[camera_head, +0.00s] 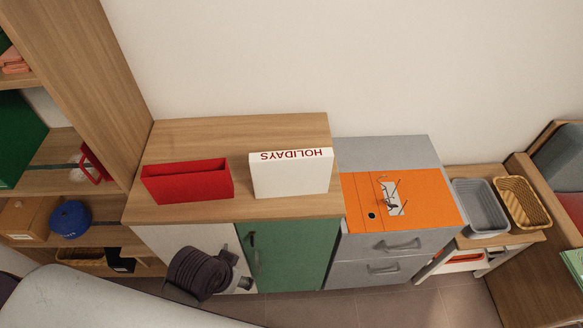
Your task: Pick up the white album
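The white album (290,176) stands on the wooden top of the cabinet, near its front right part. Its top edge carries the red word HOLIDAYS, upside down in the picture. A dark ribbed end of my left arm, with what looks like my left gripper (238,276), is low in front of the cabinet, below and left of the album and apart from it. Its fingers are too small and dark to tell open from shut. My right gripper is not in view. Nothing touches the album.
A red open holder (187,181) stands left of the album, with a small gap. The cabinet (230,133) has a green door. Right of it, an orange folder (363,212) with glasses (390,192) lies on a grey drawer unit (392,153). Grey (480,207) and woven (522,203) baskets stand farther right.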

